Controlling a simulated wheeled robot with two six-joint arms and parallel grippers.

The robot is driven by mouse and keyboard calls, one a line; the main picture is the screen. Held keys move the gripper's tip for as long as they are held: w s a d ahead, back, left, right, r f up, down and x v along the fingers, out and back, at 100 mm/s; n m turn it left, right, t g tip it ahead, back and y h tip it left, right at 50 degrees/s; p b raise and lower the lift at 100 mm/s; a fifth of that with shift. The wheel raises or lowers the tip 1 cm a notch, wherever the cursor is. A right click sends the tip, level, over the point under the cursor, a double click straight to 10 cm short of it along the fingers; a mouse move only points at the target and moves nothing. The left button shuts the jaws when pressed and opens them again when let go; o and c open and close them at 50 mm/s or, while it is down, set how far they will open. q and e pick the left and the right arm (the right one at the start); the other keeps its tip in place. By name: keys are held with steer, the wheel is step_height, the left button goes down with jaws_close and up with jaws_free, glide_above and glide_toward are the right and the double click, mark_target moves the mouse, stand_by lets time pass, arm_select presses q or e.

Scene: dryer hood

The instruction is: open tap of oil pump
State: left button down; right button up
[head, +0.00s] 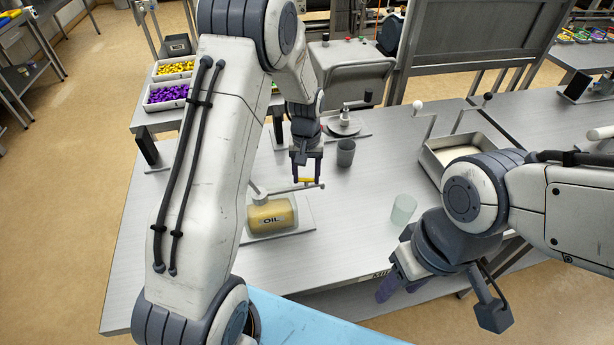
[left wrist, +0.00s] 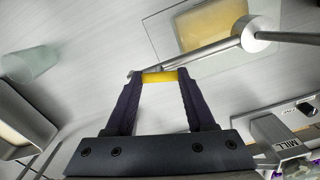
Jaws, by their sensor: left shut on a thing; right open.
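The oil pump (head: 270,217) is a yellow-brown tank labelled OIL on a clear base, with a metal spout reaching right from its top. In the left wrist view its tank (left wrist: 212,25) is at the top, with the spout (left wrist: 205,52) slanting down-left from the round cap. The yellow tap (head: 307,180) is at the spout's outer part. My left gripper (head: 307,177) is shut on it; the tap (left wrist: 160,77) shows between both fingertips in the wrist view. My right gripper (head: 399,289) is open and empty near the table's front edge.
A translucent cup (head: 403,209) stands right of the pump and a grey cup (head: 345,152) behind it. A metal tray (head: 436,167) is at the right. Bins of yellow pieces (head: 175,68) and purple pieces (head: 167,92) are at the back left.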

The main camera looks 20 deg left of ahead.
arm_select(q)
steer(key=shift+n, duration=1.6)
steer(key=shift+c, duration=1.2)
jaws_free()
steer(key=shift+b, duration=0.3)
step_height(320, 180, up, 10)
steer(key=b, duration=0.2)
steer(key=shift+r+b, duration=0.25)
steer(key=shift+b, duration=0.15)
